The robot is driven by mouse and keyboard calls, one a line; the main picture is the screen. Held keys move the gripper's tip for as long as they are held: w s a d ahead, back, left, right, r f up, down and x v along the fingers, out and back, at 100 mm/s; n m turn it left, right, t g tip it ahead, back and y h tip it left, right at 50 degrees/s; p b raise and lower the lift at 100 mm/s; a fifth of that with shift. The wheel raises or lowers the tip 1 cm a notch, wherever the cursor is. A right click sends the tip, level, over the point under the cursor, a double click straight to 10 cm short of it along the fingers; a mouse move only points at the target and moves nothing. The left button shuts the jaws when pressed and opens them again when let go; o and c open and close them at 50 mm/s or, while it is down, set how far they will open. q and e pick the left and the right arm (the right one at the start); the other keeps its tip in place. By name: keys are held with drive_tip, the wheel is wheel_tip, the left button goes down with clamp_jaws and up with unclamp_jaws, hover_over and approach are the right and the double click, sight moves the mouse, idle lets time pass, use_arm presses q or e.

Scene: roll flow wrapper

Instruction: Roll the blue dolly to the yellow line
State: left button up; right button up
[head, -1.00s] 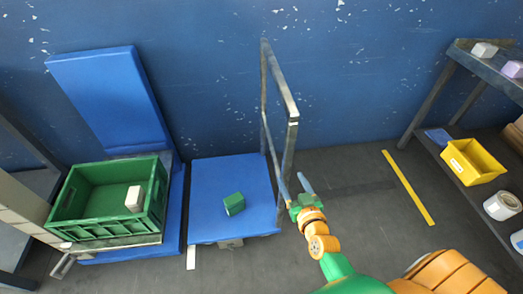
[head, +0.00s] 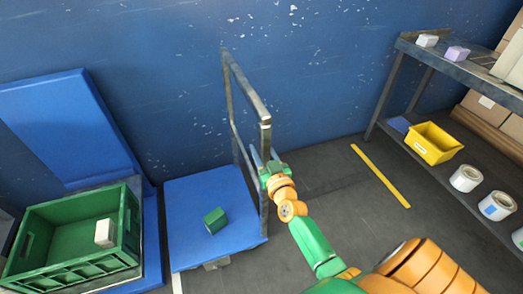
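The blue dolly (head: 190,205) stands on the floor in the head view, with its grey upright handle frame (head: 245,95) on its right side. A green block (head: 214,220) lies on its deck. The yellow line (head: 381,176) is on the floor to the right, apart from the dolly. My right gripper (head: 263,155) is at the near post of the handle, fingers apart, and the post appears to pass between or just behind them; contact is unclear. My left gripper is not in view.
A green crate (head: 128,225) holding a pale block (head: 105,233) rests on another blue platform at left. A shelf (head: 468,72) at right holds a yellow bin (head: 433,142) and white rolls (head: 466,178). Floor between dolly and line is clear. A blue wall stands behind.

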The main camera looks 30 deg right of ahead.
clamp_jaws()
idle(1.1)
